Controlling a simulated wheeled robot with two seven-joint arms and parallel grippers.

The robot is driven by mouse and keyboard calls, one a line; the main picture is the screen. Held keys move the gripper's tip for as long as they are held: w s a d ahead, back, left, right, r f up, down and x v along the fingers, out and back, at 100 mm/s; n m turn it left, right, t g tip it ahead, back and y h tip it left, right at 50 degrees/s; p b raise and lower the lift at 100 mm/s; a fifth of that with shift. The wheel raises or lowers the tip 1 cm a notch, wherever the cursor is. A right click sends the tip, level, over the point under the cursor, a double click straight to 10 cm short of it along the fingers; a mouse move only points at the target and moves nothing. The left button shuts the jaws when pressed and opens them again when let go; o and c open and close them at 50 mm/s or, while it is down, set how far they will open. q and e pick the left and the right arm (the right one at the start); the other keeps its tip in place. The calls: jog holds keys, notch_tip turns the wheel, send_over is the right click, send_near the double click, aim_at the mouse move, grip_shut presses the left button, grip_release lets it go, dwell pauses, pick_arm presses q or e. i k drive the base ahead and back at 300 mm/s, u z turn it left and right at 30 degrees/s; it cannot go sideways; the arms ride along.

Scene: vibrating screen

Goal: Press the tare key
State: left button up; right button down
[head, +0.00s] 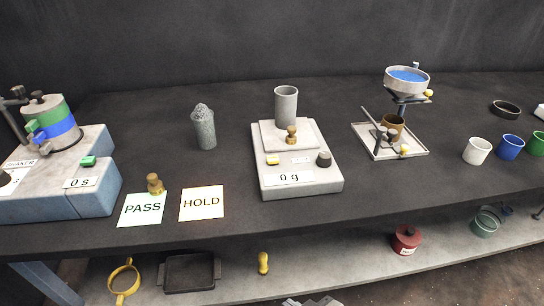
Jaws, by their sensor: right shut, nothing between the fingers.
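The balance (264,182) stands on the middle of the bench and its display reads 0 g. On its front are a small yellow key (272,160), a small pale label (301,160) too small to read, and a dark knob (324,160). I cannot read which one is marked tare. A grey cylindrical cup (286,104) and a brass weight (291,136) stand on its pan. My right gripper (311,301) shows only at the bottom edge, shut and empty, well below and in front of the balance. My left gripper is out of view.
A heaped grey beaker (204,130) stands left of the balance. PASS (142,209) and HOLD (202,204) cards lie front left, near the shaker (75,193). A funnel stand (390,150) and cups (477,151) are right. A lower shelf (340,262) runs beneath the bench.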

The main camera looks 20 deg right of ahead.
aim_at(271, 159)
jog(key=k, duration=0.5)
jog(key=u, duration=0.85)
jog(key=i, duration=0.7)
jog(key=z, duration=1.2)
